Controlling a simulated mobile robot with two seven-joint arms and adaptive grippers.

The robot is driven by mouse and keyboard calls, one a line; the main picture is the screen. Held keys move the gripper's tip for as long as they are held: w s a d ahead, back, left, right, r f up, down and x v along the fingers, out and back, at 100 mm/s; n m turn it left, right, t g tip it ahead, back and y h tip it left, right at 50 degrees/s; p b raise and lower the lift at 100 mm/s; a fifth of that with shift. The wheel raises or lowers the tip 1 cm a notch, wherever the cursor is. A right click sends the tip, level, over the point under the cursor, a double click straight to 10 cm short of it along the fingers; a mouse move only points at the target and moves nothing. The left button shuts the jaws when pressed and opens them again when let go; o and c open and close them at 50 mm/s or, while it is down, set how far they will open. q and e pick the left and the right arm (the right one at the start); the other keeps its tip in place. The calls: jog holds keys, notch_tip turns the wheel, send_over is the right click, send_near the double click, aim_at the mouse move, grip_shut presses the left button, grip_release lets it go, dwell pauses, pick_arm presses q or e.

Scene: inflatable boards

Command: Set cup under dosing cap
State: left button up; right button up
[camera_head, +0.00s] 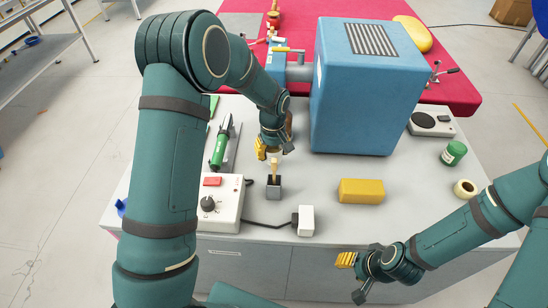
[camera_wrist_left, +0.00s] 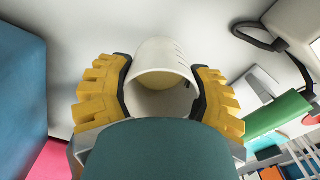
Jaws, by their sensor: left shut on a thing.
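A white cup (camera_wrist_left: 160,55) with faint marks on its side is between the yellow-padded fingers of my left gripper (camera_wrist_left: 162,100) in the left wrist view. The fingers are shut on it from both sides, and its open mouth faces the camera. In the head view my left gripper (camera_head: 272,147) is over the worktop beside the blue box, and I cannot make out the cup there. My right gripper (camera_head: 352,275) is at the front edge of the worktop, away from the cup; its finger opening is unclear. I cannot pick out the dosing cap.
A large blue box (camera_head: 365,95) with a side pipe stands right of my left gripper. A dark holder (camera_head: 274,188) with a wooden-handled tool is in front. A white control box (camera_head: 222,210), yellow block (camera_head: 361,191) and green jar (camera_head: 454,152) share the worktop. A red board (camera_head: 460,90) lies behind.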

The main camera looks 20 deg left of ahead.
pick_arm(q)
jog(key=shift+f, duration=1.45)
jog(key=shift+f+b, duration=0.15)
jog(key=shift+b, duration=0.15)
jog(key=o, duration=1.3)
jog(key=shift+c, duration=0.2)
